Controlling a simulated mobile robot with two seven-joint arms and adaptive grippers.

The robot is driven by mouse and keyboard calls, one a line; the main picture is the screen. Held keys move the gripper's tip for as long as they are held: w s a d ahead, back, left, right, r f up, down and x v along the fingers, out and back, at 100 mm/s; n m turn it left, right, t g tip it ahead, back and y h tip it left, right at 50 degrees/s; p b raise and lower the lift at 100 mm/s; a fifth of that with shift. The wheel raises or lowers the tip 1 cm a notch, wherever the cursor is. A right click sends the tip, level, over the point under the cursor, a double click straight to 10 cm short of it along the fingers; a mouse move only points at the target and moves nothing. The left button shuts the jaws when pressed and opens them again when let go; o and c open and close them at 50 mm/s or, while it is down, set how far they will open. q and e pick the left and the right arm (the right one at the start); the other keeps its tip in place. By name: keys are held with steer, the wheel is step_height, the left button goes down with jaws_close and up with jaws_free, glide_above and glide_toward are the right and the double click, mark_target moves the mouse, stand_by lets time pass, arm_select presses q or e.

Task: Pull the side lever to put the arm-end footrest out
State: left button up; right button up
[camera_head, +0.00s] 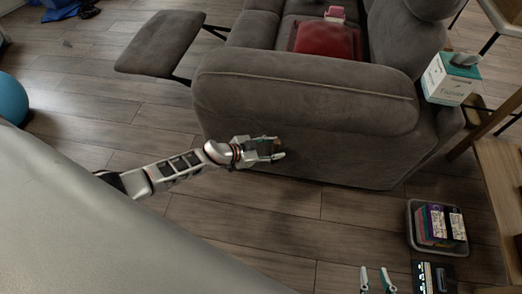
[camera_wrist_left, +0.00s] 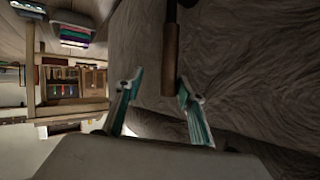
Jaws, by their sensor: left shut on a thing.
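The grey sofa's near armrest (camera_head: 305,92) faces me in the head view. The side lever (camera_wrist_left: 170,58), a brown handle on a dark stem, stands off the sofa's side in the left wrist view. My left gripper (camera_head: 274,149) is at the sofa's outer side panel, with its fingers (camera_wrist_left: 157,92) on either side of the lever's end, shut on it. A grey padded footrest (camera_head: 162,43) stands out from the sofa front on dark metal links, raised above the floor. My right gripper (camera_head: 376,280) shows only its fingertips at the bottom edge, apart and empty.
A tray of colourful packets (camera_head: 437,228) and a dark flat item (camera_head: 433,278) lie at lower right. A wooden table (camera_head: 500,190) is at the right edge. A blue ball (camera_head: 10,100) is at left. Floor below the footrest is clear.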

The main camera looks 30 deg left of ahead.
arm_select(q)
steer(key=v, duration=0.6)
steer(key=shift+s, duration=0.5)
steer(key=shift+d, duration=0.1)
